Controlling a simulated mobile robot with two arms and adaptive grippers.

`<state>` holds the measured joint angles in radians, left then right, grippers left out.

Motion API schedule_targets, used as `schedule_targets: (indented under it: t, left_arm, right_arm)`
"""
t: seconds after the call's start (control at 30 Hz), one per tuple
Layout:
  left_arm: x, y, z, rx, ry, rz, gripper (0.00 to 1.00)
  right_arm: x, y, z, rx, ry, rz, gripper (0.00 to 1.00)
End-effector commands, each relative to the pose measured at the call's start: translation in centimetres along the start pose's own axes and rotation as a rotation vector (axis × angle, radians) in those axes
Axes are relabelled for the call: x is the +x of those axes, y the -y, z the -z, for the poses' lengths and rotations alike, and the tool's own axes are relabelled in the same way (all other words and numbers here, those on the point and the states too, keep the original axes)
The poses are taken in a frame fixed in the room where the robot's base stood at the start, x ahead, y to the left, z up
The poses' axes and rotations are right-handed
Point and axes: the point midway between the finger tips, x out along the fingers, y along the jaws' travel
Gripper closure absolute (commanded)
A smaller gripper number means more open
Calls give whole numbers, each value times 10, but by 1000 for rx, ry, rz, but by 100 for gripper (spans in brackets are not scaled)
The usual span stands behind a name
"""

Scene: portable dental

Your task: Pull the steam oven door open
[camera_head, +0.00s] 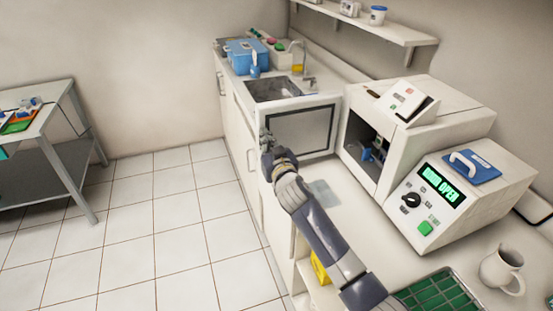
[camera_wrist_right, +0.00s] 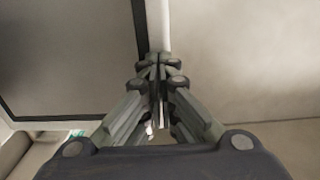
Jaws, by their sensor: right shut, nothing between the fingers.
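The steam oven (camera_head: 436,118) is a white box on the counter at the right. Its door (camera_head: 307,129), a white panel with a dark-framed grey window, stands swung wide open to the left of the oven's dark opening (camera_head: 362,148). My right gripper (camera_head: 266,138) is at the door's outer left edge, with its fingers shut and nothing held. In the right wrist view the shut fingers (camera_wrist_right: 158,66) are close to the pale door edge (camera_wrist_right: 158,24); I cannot tell if they touch it. The window (camera_wrist_right: 72,55) fills the left there. My left gripper is not in view.
A control unit (camera_head: 441,200) reading "DOOR OPEN" stands in front of the oven. A mug (camera_head: 502,269) and a green tray (camera_head: 440,296) are at the lower right. The sink (camera_head: 273,88) and a blue box (camera_head: 247,55) are behind the door. The tiled floor (camera_head: 150,220) is clear at left.

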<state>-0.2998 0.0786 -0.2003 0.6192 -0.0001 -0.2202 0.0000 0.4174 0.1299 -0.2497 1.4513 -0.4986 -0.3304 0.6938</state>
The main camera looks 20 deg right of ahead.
Motion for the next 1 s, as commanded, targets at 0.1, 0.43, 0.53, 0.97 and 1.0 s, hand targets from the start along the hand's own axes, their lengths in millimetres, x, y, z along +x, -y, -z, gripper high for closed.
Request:
schedule_targets:
  t: [0.1,0.43,0.53,0.97,1.0]
  left_arm:
    - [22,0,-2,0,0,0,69]
    - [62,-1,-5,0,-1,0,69]
    - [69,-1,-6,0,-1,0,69]
    - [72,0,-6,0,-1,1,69]
    - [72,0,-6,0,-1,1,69]
  right_arm:
    - [11,3,-5,5,-3,-38,100]
    - [38,5,-6,2,2,-116,100]
    - [49,5,-4,2,3,-120,100]
    - [59,5,0,0,4,-118,100]
    - [59,5,0,0,4,-118,100]
